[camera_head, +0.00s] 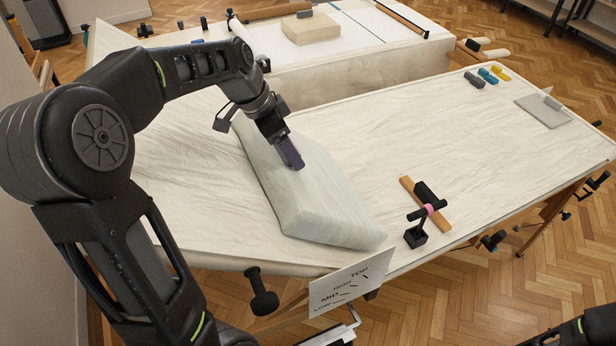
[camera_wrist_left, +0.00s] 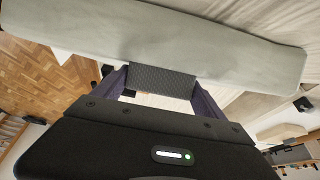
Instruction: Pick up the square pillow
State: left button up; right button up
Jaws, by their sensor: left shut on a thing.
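The square pillow (camera_head: 322,204) is a pale grey-green, thick slab on the cream-covered table, near its front edge in the head view. My left gripper (camera_head: 291,160) reaches down from above onto the pillow's upper side. It is shut on the pillow; the exact grip is partly hidden by the gripper itself. In the left wrist view the pillow (camera_wrist_left: 150,34) spans the top of the picture, right at the fingers of the gripper (camera_wrist_left: 160,85). I cannot tell whether the pillow is clear of the table. My right gripper is not in view.
A black clamp-like stand (camera_head: 416,232) and a wooden bar (camera_head: 410,187) lie right of the pillow. A white level sign (camera_head: 338,284) stands at the front edge. A second padded table (camera_head: 340,62) with a beige block (camera_head: 310,28) is behind. The table's right middle is clear.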

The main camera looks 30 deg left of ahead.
pick_arm(q)
jog(key=shift+r, duration=0.15)
notch_tip(320, 180, up, 18)
jog(key=p, duration=0.1)
jog(key=shift+p, duration=0.4)
dwell(0.5)
